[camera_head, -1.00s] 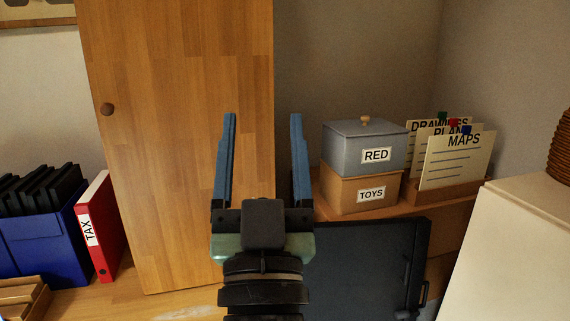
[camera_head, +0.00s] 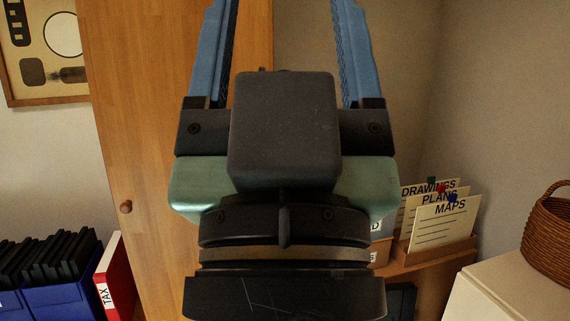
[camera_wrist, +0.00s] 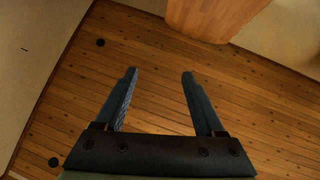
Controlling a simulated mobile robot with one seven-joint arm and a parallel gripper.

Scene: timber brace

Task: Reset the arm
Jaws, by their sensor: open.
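My gripper (camera_head: 284,45) is large and close in the head view, with its two blue fingers spread wide and pointing up past the top edge. Nothing is between the fingers. In the wrist view my gripper (camera_wrist: 160,80) is also open and empty, above a brown plank floor (camera_wrist: 150,60). My wrist hides most of the boxes behind it in the head view.
A tall wooden door panel (camera_head: 140,130) stands behind my gripper. At the left are a blue bin (camera_head: 60,290) and a red TAX binder (camera_head: 113,280). At the right are labelled cards (camera_head: 445,225) and a wicker basket (camera_head: 550,240) on a pale cabinet (camera_head: 520,290).

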